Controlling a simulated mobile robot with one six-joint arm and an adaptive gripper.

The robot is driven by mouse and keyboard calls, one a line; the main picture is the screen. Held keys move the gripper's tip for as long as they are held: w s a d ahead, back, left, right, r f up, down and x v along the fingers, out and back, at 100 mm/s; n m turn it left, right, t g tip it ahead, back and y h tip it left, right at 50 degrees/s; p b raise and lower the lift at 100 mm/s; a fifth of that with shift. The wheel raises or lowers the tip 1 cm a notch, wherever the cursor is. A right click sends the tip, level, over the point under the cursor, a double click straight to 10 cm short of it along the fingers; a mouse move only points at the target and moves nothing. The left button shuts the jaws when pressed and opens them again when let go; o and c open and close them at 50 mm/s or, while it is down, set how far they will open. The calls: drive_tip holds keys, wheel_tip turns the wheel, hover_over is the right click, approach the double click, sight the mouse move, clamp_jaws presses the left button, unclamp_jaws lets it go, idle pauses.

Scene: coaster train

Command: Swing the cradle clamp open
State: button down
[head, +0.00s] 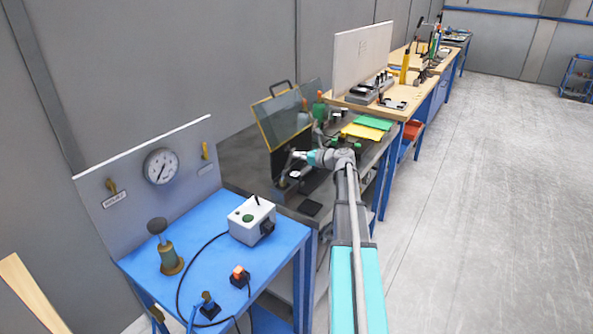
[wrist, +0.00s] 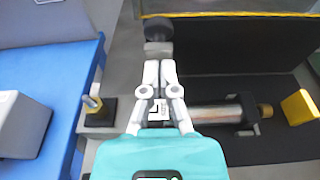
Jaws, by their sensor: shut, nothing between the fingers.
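My gripper (wrist: 160,64) is shut and empty, its fingertips together, over the dark bench in the wrist view. Just beyond the tips is a black round knob (wrist: 158,29) on a grey metal block (wrist: 157,49); this looks like the clamp's handle, but I cannot tell for certain. The tips look close to the block; contact is unclear. A silver cylinder (wrist: 215,113) with a brass end (wrist: 265,110) lies level to the right, partly hidden by my fingers. In the head view my gripper (head: 297,155) is small, in front of the dark guarded station.
A yellow-framed clear guard (head: 282,118) stands raised behind. The blue table (head: 205,265) with a white control box (head: 250,220) adjoins at left.

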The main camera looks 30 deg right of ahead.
sight(291, 153)
drive_tip(key=shift+w, duration=0.1)
drive_tip(key=shift+r+x, duration=0.15)
drive_tip(key=shift+x, duration=0.65)
drive_tip(key=shift+r+x, duration=0.15)
drive_tip(key=shift+x, duration=0.65)
drive_tip(key=shift+w, duration=0.1)
drive_tip(key=shift+s, duration=0.25)
drive_tip(key=p+v, duration=0.2)
drive_tip(key=v, duration=0.7)
drive_tip(key=shift+s+d, duration=0.15)
drive_tip(key=shift+s, duration=0.15)
idle(1.4)
drive_tip(key=shift+r, duration=0.2)
idle(0.5)
